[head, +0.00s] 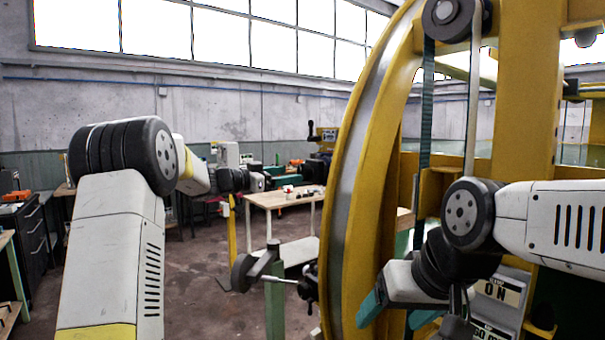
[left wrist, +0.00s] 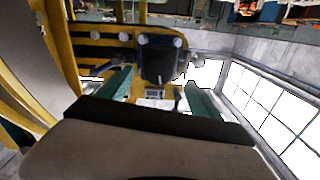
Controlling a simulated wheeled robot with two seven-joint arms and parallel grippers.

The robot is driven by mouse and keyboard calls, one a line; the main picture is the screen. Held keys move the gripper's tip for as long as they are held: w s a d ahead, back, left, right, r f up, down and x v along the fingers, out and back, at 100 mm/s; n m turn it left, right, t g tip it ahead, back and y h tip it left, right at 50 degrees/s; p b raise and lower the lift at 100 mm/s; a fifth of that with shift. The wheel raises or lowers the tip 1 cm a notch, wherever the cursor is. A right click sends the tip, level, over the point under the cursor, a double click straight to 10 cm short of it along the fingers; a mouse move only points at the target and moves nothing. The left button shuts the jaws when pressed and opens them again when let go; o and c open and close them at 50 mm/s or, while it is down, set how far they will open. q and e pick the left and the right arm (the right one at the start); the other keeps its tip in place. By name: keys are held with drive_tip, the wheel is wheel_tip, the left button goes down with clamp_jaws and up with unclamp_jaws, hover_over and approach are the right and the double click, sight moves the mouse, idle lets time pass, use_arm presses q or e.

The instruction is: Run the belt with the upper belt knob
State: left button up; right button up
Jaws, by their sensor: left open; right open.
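In the left wrist view, which looks upside down, my left gripper (left wrist: 156,88) is open. Its two teal fingers stand apart with a dark box (left wrist: 160,42) and a round black knob-like part (left wrist: 160,64) seen between and beyond them. I cannot tell whether this is the upper belt knob, and no contact shows. In the head view my left gripper (head: 279,177) is small, beyond my left forearm. My right gripper (head: 396,314) is open and low in front of the big yellow ring (head: 350,150). A dark belt (head: 425,125) hangs from a pulley (head: 447,14) at upper right.
A panel marked "ON" (head: 498,291) is partly hidden behind my right arm. A wooden table (head: 272,200) stands further back. The floor at centre left is open.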

sight(303, 173)
use_arm(q)
drive_tip(key=x, duration=0.6)
drive_tip(key=shift+w+d, duration=0.1)
drive_tip(key=shift+d, duration=0.15)
drive_tip(key=c, duration=1.4)
drive_tip(key=shift+o, duration=0.2)
drive_tip(key=shift+n, duration=0.4)
